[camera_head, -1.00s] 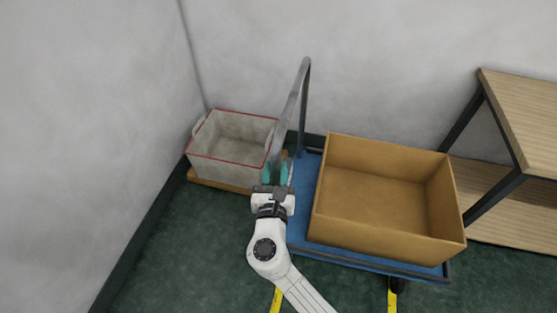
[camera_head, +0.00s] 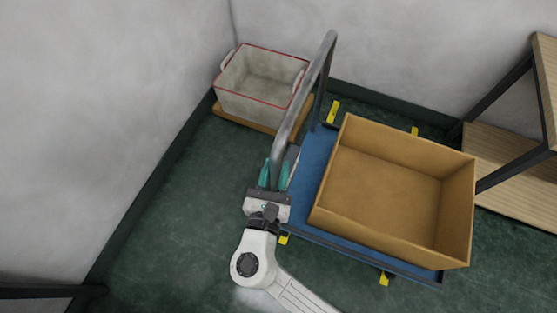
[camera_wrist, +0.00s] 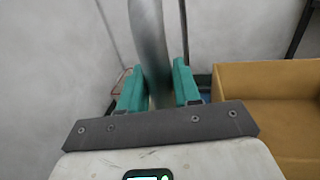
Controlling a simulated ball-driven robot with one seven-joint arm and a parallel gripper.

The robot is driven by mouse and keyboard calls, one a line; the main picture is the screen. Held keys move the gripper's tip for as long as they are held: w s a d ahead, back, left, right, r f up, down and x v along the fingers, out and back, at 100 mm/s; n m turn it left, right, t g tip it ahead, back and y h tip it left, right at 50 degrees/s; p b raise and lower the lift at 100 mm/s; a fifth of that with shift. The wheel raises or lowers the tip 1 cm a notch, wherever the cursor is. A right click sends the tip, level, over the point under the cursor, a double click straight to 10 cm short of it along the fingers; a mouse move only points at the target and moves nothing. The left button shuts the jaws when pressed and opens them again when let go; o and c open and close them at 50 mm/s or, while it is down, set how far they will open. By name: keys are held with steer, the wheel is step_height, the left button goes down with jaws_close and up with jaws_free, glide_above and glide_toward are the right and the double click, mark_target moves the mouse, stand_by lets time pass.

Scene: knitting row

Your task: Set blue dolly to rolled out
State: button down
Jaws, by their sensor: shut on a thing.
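The blue dolly (camera_head: 318,168) stands on the green floor in the head view, away from the back wall, with its grey tube handle (camera_head: 305,95) rising at its left end. My gripper (camera_head: 274,176) is shut on the lower near part of that handle. In the wrist view the teal fingers (camera_wrist: 158,88) sit on both sides of the grey handle tube (camera_wrist: 149,40). An open brown box (camera_head: 385,195) rides on the dolly deck; its left part also shows at the right of the wrist view (camera_wrist: 265,82).
A white bin with a red rim (camera_head: 262,78) stands on a wooden base in the back left corner. A wood-and-metal shelf (camera_head: 510,170) stands at right. The floor at left is clear.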

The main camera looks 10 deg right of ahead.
steer(key=shift+s+a, duration=0.2)
steer(key=shift+s, duration=0.05)
steer(key=c, duration=1)
jaws_free()
steer(key=shift+o, duration=0.3)
steer(key=shift+s, duration=0.1)
steer(key=v, duration=1)
steer(key=shift+s+b, duration=0.3)
steer(key=shift+b, duration=0.15)
steer(key=shift+a, duration=0.15)
